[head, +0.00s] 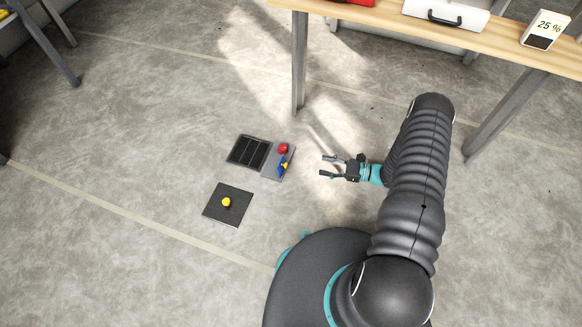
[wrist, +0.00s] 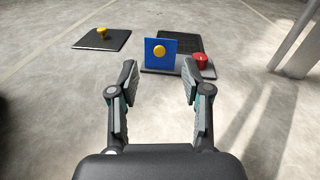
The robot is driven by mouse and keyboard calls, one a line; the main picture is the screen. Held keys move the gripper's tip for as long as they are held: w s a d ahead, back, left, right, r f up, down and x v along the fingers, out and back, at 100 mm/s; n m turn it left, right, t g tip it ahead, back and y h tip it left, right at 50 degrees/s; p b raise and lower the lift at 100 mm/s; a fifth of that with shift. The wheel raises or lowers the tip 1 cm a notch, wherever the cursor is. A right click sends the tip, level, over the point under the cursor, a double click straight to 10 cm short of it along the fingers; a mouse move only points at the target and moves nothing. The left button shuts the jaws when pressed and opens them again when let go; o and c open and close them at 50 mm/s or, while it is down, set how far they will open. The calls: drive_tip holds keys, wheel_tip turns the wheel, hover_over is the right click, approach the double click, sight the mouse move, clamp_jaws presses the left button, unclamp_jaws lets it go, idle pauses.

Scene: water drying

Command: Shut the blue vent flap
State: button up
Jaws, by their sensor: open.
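The blue vent flap (wrist: 160,60) stands upright in the wrist view, with a yellow knob (wrist: 160,51) on its face. It sits on a grey plate (wrist: 180,70) beside a red knob (wrist: 201,60). In the head view the flap (head: 282,166) is small, on the grey plate (head: 277,176) beside the dark slotted vent (head: 248,152). My gripper (head: 322,166) is open and empty, to the right of the flap and apart from it. In the wrist view my gripper (wrist: 157,82) has its fingers spread, with the flap beyond and between them. The flap hides part of the vent.
A dark square plate (head: 220,214) with a yellow knob (head: 226,202) lies on the floor nearby. A wooden table (head: 390,22) stands behind, with a leg (head: 299,70) near the vent. The floor around is clear.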

drive_tip(key=f, duration=0.1)
drive_tip(key=s+f+m+t, duration=0.1)
drive_tip(key=f, duration=0.1)
drive_tip(key=f+m+t, duration=0.1)
drive_tip(key=f, duration=0.1)
drive_tip(key=shift+s, duration=0.3)
drive_tip(key=shift+a+f, duration=0.1)
drive_tip(key=shift+f, duration=0.05)
drive_tip(key=x, duration=1.3)
drive_tip(key=shift+a, duration=0.25)
clamp_jaws()
